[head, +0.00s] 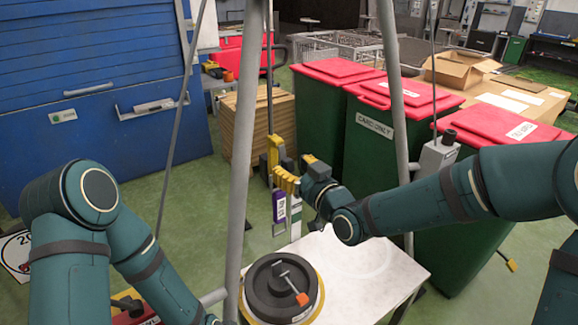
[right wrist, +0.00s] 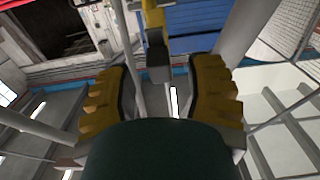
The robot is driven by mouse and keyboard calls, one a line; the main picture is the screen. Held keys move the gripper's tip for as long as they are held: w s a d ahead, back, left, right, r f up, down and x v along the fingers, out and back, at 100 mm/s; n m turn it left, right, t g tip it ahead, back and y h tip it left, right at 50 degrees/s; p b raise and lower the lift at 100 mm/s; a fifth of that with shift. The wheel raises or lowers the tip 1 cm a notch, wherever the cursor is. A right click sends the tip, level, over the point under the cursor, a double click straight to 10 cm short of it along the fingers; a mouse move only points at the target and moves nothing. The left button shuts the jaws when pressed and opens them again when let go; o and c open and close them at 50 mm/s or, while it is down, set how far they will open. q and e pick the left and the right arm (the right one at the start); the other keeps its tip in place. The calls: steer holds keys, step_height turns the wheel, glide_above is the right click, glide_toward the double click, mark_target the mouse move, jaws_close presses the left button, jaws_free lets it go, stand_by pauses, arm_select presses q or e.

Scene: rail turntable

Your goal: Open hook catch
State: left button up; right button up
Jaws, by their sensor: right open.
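A yellow and dark hook assembly (head: 274,148), which I take to be the hook catch, hangs on a thin dark rod near the middle of the head view. My right gripper (head: 285,180), with yellow fingers, is at its lower end. In the right wrist view my right gripper (right wrist: 158,95) has its fingers spread apart. The yellow and grey hook part (right wrist: 158,62) shows ahead, in line with the gap between them. I cannot tell whether a finger touches it. A purple tag (head: 279,207) hangs just below the gripper. My left arm reaches down out of the picture, its gripper hidden.
Grey frame legs (head: 237,200) stand on both sides of the hook. A white table (head: 350,262) below bears a dark round weight (head: 265,292) with a small red-tipped tool. Green bins with red lids (head: 385,150) and stacked wood (head: 240,130) stand behind.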

steer(key=shift+x, duration=0.9)
jaws_close()
